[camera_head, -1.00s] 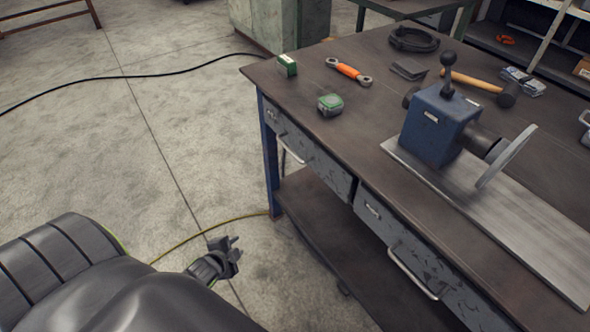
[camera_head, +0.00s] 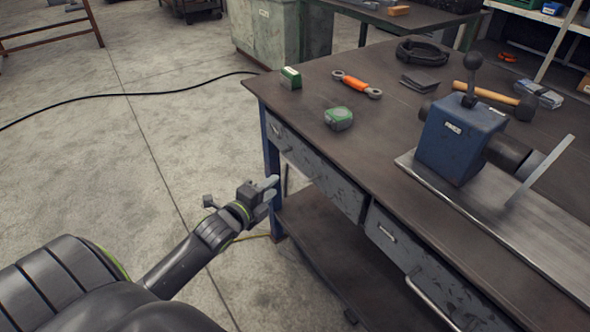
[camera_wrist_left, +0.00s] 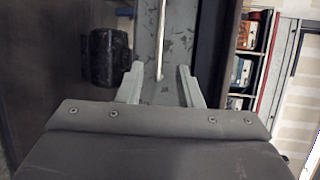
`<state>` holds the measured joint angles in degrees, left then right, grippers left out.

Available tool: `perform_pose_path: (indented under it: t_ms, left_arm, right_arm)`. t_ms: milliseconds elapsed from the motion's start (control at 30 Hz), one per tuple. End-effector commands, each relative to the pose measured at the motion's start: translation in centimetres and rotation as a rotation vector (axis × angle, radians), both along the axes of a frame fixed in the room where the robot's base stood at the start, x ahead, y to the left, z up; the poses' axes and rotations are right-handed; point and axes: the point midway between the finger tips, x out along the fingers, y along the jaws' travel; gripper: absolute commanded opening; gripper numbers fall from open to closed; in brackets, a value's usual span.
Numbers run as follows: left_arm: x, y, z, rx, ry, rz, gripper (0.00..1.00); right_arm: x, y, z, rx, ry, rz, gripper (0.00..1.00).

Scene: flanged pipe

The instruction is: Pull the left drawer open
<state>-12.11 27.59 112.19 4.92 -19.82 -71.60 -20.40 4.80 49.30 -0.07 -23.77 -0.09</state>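The left drawer (camera_head: 322,176) is the grey, scuffed front under the workbench's left end, and it looks shut. Its bar handle is partly hidden by my left gripper in the head view. My left gripper (camera_head: 268,190) is in front of the drawer's left part, below the tabletop edge. In the left wrist view the two fingers (camera_wrist_left: 160,88) are apart, with the drawer front (camera_wrist_left: 178,45) beyond them. The pale handle bar (camera_wrist_left: 161,42) runs lengthwise down to the space between the fingertips; contact cannot be told. My right gripper is not in view.
A second drawer (camera_head: 430,270) is to the right. Open floor (camera_head: 120,170) lies left of the bench.

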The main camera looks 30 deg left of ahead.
Motion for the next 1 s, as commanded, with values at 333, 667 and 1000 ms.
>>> perform_pose_path:
  t_ms: [333, 667, 1000]
  left_arm:
    - [6.7, 0.0, -1.2, -0.001, -0.002, -0.001, 0.33]
    - [11.3, 0.1, -2.1, 0.000, -0.001, -0.001, 0.33]
    - [12.0, 0.1, -2.2, -0.001, 0.000, -0.001, 0.33]
  right_arm:
    - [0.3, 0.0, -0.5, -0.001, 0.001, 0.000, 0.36]
    - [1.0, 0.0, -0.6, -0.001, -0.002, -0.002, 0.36]
    - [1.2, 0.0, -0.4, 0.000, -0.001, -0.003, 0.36]
